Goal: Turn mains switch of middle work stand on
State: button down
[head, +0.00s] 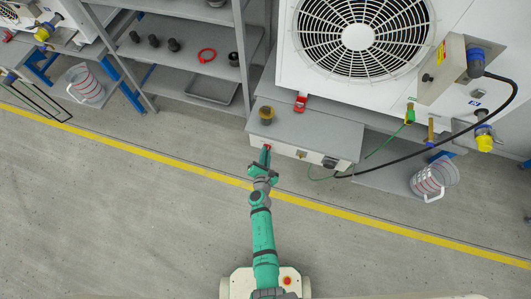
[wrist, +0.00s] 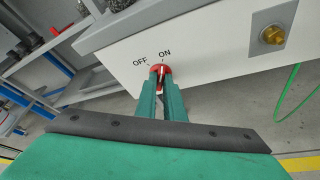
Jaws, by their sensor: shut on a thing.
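The red mains switch (wrist: 161,70) sits on the white front face (wrist: 215,55) of the middle work stand's grey-topped box (head: 300,133). The labels OFF, at left, and ON, at right, stand above it. My gripper (wrist: 161,82) is shut on the switch, with one green finger on each side of it. The fingers hide much of the switch, so I cannot tell which label it points to. In the head view, the red switch (head: 267,147) shows at the tip of my arm, at the left part of the box front.
A brass fitting (wrist: 271,35) with a green wire (wrist: 288,92) beside it is right of the switch. A large fan unit (head: 357,38) stands behind the box. Shelves (head: 185,65) are at left, a clear jug (head: 434,180) at right. The floor around my arm is clear.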

jog(key=shift+a, duration=0.1)
jog(key=c, duration=1.9)
grip_release()
jog(key=shift+o, duration=0.2)
jog(key=v, duration=1)
jog(key=shift+s+r, duration=0.15)
jog(key=shift+s, duration=0.25)
